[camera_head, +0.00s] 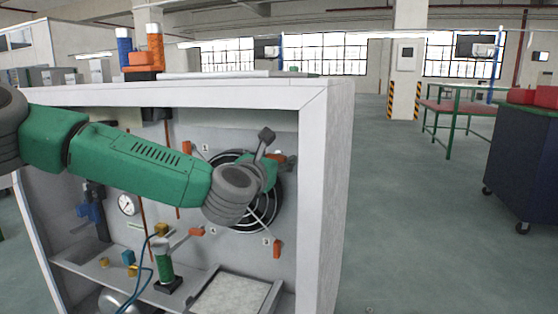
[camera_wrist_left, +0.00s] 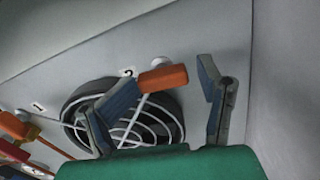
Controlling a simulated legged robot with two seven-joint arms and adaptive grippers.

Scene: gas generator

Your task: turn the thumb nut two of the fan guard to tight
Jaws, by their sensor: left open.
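The fan guard (camera_wrist_left: 150,125) is a round black and wire grille on the white panel; in the head view the fan guard (camera_head: 243,218) is partly hidden by my left arm. Thumb nut two (camera_wrist_left: 163,78) is an orange bar beside the label 2 at the guard's upper edge; the nut also shows at the upper right of the guard in the head view (camera_head: 278,159). My left gripper (camera_wrist_left: 171,76) is open, its fingers on either side of the nut. A gap shows on the right; contact on the left cannot be told. The left gripper (camera_head: 268,146) also shows in the head view.
Other orange thumb nuts (camera_head: 187,147) sit around the guard. The cabinet side wall (camera_head: 325,180) stands close to the right of my gripper.

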